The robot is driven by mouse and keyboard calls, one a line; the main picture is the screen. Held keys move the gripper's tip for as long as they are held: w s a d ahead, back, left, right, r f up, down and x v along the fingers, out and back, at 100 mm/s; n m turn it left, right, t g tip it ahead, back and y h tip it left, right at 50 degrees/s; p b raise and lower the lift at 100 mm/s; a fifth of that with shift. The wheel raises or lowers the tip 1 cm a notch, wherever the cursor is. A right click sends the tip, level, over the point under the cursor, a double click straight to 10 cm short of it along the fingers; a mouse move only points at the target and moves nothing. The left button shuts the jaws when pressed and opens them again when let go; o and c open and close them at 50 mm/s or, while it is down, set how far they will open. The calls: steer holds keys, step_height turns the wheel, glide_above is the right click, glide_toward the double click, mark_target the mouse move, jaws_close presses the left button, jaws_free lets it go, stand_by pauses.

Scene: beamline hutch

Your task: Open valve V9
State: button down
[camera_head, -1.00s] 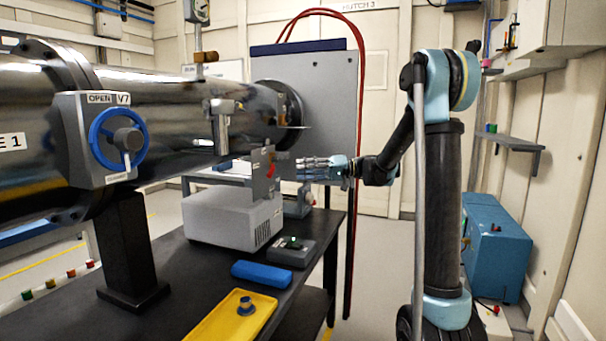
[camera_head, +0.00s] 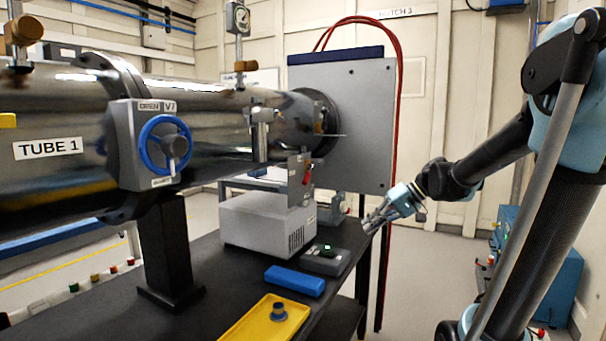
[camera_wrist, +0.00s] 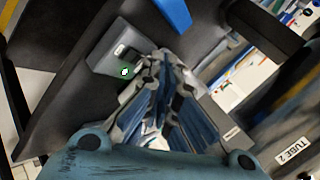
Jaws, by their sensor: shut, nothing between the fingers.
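No V9 label is readable in these views. The valve I can read is V7 (camera_head: 163,146), a blue handwheel on a grey housing marked OPEN on the steel tube at left. A small grey plate with a red lever (camera_head: 307,173) stands at the tube's far end; I cannot read any label on it. My gripper (camera_head: 371,222) is shut and empty, right of and lower than that plate, near the bench's right edge. In the wrist view my gripper's fingers (camera_wrist: 165,65) point towards the dark bench and a grey box with a green light (camera_wrist: 122,62).
The black bench (camera_head: 215,275) holds a pale box (camera_head: 262,222), a small grey box with a green light (camera_head: 326,258), a blue block (camera_head: 295,281) and a yellow tray (camera_head: 255,325). Red hoses (camera_head: 399,110) hang behind my gripper.

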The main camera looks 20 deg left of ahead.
steer(key=s+d+f+m+t+h, duration=0.1)
steer(key=s+d+f+h, duration=0.4)
steer(key=d, duration=0.3)
steer(key=s+d+f+m+t+h, duration=0.1)
steer(key=s+d+f+h, duration=0.2)
steer(key=s+d+f, duration=0.35)
step_height(320, 180, up, 36)
steer(key=n+t, duration=0.5)
steer(key=n, duration=0.9)
glide_above(308, 174)
steer(key=s, duration=1)
steer(key=shift+h, duration=0.5)
steer(key=x, duration=1.3)
steer(key=shift+s+a+f, duration=0.15)
steer(key=shift+f, duration=0.3)
steer(key=shift+f, duration=0.15)
